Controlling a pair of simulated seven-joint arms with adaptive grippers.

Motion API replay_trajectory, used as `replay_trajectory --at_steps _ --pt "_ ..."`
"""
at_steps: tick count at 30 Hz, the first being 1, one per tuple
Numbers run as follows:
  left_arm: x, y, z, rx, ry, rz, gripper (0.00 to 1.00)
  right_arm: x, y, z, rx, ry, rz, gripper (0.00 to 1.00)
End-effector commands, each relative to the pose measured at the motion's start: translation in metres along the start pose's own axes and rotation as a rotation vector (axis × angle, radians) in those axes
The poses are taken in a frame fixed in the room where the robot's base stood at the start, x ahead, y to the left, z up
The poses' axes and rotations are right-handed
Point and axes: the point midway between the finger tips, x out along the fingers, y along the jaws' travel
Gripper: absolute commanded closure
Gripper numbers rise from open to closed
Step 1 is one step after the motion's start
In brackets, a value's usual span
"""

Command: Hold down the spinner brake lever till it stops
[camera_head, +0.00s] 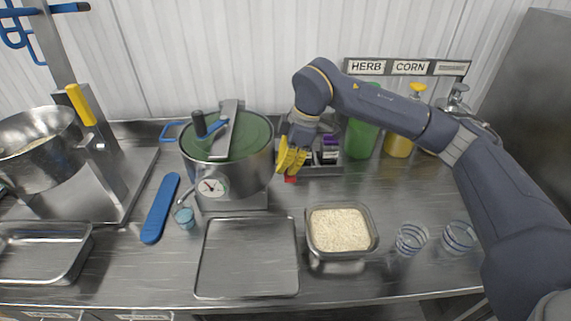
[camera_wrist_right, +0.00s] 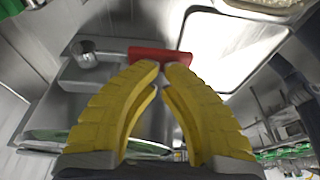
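The spinner (camera_head: 228,150) is a steel pot with a green lid, a crank with a black knob on top and a round gauge on its front. The red brake lever (camera_head: 290,179) shows at its right side, low, just under my right gripper (camera_head: 290,170). In the right wrist view the red lever (camera_wrist_right: 142,52) lies crosswise at the yellow fingertips of the right gripper (camera_wrist_right: 163,67). The fingertips nearly meet, with nothing visible between them; they touch or almost touch the lever. My left gripper is out of view. Whether the spinner is turning cannot be told.
A blue paddle (camera_head: 160,208) and a small blue cup (camera_head: 185,217) lie left of the spinner. An empty tray (camera_head: 247,291) and a rice container (camera_head: 374,240) are in front. Two glasses (camera_head: 410,240) stand right. Bottles (camera_head: 361,137) stand behind my right arm.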

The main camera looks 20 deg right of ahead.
Motion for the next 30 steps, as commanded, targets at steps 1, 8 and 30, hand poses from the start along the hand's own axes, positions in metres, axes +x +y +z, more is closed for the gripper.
replay_trajectory --at_steps 1,8,30 --pt "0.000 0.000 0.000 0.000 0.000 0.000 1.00 0.001 0.000 0.000 0.000 0.000 0.000 1.00" --pt "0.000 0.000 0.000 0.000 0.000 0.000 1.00 0.003 -0.001 0.001 0.000 0.000 0.000 1.00" --pt "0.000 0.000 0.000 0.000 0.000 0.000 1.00 0.028 -0.005 0.009 0.000 -0.002 -0.004 1.00"
